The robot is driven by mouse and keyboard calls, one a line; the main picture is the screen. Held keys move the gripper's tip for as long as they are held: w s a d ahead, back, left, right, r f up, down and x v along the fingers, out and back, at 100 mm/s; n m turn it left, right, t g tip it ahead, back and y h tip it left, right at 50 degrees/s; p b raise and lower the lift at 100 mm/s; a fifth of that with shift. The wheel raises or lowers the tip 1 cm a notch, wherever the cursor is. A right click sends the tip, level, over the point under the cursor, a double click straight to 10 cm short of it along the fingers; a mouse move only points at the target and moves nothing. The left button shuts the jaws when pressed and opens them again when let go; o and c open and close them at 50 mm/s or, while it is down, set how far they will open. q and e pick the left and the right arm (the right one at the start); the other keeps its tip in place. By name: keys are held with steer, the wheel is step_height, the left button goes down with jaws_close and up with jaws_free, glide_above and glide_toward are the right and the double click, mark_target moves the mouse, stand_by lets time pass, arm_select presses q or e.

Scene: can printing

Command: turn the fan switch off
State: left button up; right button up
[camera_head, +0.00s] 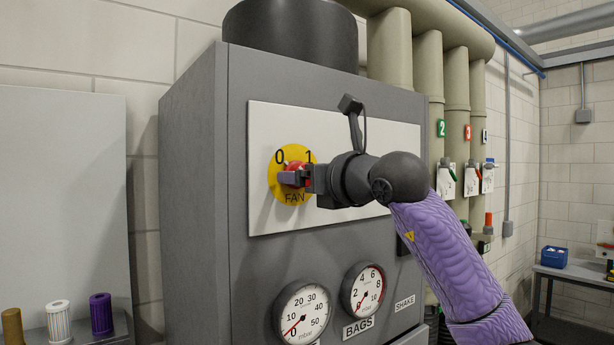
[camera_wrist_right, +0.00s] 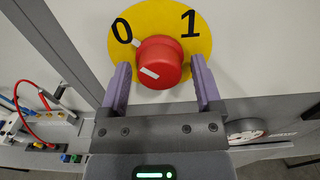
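The fan switch is a red knob (camera_wrist_right: 160,62) on a yellow disc (camera_wrist_right: 203,42) marked 0 at upper left and 1 at upper right. In the right wrist view one white mark shows at the knob's upper left edge, beside the 0, and another on its lower front. My right gripper (camera_wrist_right: 161,64) is open, with one purple finger on each side of the knob and a visible gap on both sides. In the head view the right gripper (camera_head: 292,178) is at the knob (camera_head: 296,166) and partly covers it. My left gripper is not in view.
The switch sits on a light panel (camera_head: 390,130) of a grey cabinet (camera_head: 190,180). Two round gauges (camera_head: 303,312) are below it. Several filter cartridges (camera_head: 59,322) stand at lower left. Pipes with numbered tags (camera_head: 441,128) rise on the right.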

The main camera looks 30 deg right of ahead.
steer(key=s+b, duration=0.4)
steer(key=s, duration=0.6)
steer(key=shift+d+b, duration=0.4)
